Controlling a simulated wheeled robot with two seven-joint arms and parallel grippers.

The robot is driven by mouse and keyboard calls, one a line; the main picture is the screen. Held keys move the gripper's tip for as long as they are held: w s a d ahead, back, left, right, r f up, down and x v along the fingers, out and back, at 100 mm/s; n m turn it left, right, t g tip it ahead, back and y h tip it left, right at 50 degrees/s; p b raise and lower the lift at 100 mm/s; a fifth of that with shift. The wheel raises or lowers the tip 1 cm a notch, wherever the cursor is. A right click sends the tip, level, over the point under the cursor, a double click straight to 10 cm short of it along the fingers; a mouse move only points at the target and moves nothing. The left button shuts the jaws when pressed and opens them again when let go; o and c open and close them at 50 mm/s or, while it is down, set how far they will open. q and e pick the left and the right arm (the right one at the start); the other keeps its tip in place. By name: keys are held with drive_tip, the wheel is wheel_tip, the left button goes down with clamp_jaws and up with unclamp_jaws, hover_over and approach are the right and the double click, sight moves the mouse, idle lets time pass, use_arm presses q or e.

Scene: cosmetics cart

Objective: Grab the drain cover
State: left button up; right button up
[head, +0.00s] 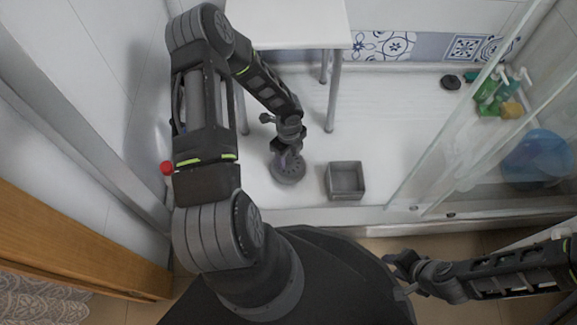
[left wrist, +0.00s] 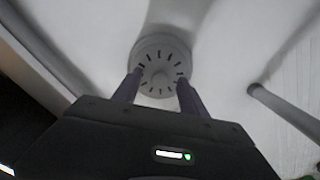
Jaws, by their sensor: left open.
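The drain cover (head: 288,170) is a round grey disc with slots, on the white shower floor. In the left wrist view the drain cover (left wrist: 160,56) lies straight ahead, with a raised centre and a ring of dark slots. My left gripper (head: 290,153) is directly over it, and its fingers hide part of it in the head view. In the left wrist view the left gripper (left wrist: 159,80) is open, its two purple fingers spread across the near part of the cover. I cannot tell whether they touch it. My right gripper (head: 394,270) is low at the right, away from the cover.
A grey open box (head: 346,193) stands just right of the drain cover. A white table (head: 290,22) is behind, its legs (head: 332,95) near my left arm. A glass panel (head: 450,120), bottles (head: 487,93), a blue basin (head: 537,157) and a dark round object (head: 450,82) are at right.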

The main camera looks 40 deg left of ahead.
use_arm(q)
drive_tip(key=shift+f, duration=0.15)
drive_tip(key=shift+c, duration=0.2)
idle(0.3)
clamp_jaws()
idle(0.4)
